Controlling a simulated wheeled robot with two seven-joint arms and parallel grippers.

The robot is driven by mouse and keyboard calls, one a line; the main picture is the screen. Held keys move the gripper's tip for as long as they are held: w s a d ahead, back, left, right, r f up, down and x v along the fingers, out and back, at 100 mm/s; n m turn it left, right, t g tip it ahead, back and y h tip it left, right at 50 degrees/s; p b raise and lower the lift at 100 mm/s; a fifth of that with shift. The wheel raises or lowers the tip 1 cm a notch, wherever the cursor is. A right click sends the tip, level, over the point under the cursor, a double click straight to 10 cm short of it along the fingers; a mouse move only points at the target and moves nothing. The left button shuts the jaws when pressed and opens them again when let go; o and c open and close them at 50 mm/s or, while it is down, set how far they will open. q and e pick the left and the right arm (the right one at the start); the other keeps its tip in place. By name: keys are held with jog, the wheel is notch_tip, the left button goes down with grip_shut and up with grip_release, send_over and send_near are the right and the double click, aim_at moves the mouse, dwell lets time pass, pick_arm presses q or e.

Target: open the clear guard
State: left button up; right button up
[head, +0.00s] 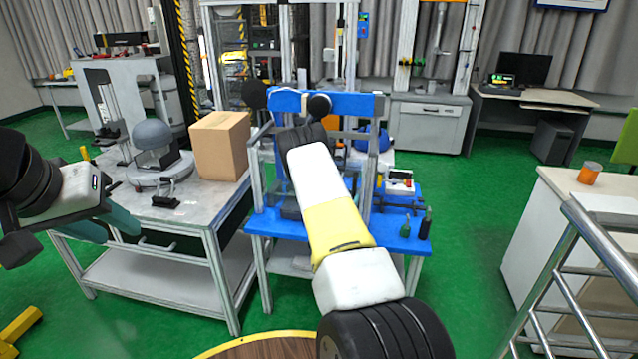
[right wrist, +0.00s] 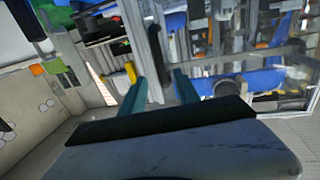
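The drop tower (head: 325,102) stands on a blue-topped bench in the head view, with a blue top beam and grey posts. The clear guard is hard to make out there, as my right arm covers the middle. In the right wrist view, a see-through panel in a grey frame, apparently the clear guard (right wrist: 285,82), is at the right. My left gripper (head: 120,232) is open and empty by the left table, away from the tower.
The left table (head: 200,222) holds a cardboard box (head: 221,146) and a device with a grey dome (head: 152,134). A metal railing (head: 575,235) is at the right. Green floor lies open between.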

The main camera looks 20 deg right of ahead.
aim_at(354, 190)
jog(key=shift+w+d+f, duration=0.2)
jog(key=shift+w+d, duration=0.05)
jog(key=shift+w, duration=0.05)
jog(key=x, duration=0.6)
jog(key=shift+w+d, duration=0.2)
jog(key=shift+w, duration=0.15)
grip_shut()
dwell(0.9)
